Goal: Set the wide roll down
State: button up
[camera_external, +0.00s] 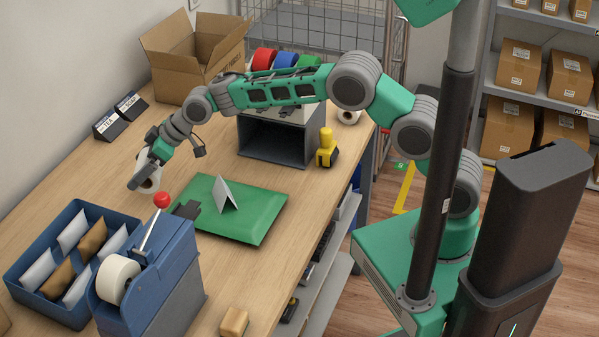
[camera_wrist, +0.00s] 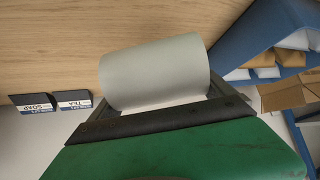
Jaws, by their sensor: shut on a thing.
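The wide roll (camera_external: 151,184) is a plain white cylinder held in my gripper (camera_external: 146,172) over the left part of the wooden counter (camera_external: 85,182). In the wrist view the roll (camera_wrist: 155,72) lies lengthwise across the picture, with its near lower side behind the dark edge of my gripper (camera_wrist: 160,112). My gripper is shut on it; the fingertips are mostly hidden. I cannot tell whether the roll touches the counter.
A blue bin (camera_external: 22,262) of mailers and a blue dispenser with a red-knobbed lever (camera_external: 172,262) stand in front. A green mat (camera_external: 262,222) lies right. TEA and SOAP signs (camera_external: 108,126) and an open carton (camera_external: 185,75) stand behind. Bare wood surrounds the roll.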

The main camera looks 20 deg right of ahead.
aim_at(143, 160)
jog(key=r, duration=0.1)
jog(key=s+d+r, duration=0.1)
jog(key=d+r, duration=0.1)
jog(key=shift+s+r+b, duration=0.25)
jog(key=shift+b, duration=0.15)
jog(key=s+d+r+b, duration=0.2)
jog(key=s+d+r, duration=0.2)
jog(key=s+d, duration=0.25)
jog(key=f, duration=0.1)
jog(key=w+f, duration=0.1)
jog(key=f, duration=0.1)
jog(key=w+f, duration=0.1)
jog(key=f, duration=0.1)
jog(key=shift+d+f, duration=0.2)
jog(key=shift+d, duration=0.1)
jog(key=w+d+r+m+t+h, duration=0.2)
jog(key=w+d+m, duration=0.2)
jog(key=w, duration=0.5)
jog(key=w+d+r+m+t+h, duration=0.1)
jog(key=w+d+m+t+h, duration=0.3)
jog(key=w, duration=0.4)
jog(key=shift+m+g+y, duration=0.5)
jog(key=shift+m, duration=0.1)
jog(key=f, duration=1)
jog(key=shift+a+f+p, duration=0.1)
jog(key=shift+a+p, duration=0.1)
jog(key=shift+p, duration=0.15)
jog(key=o, duration=1.6)
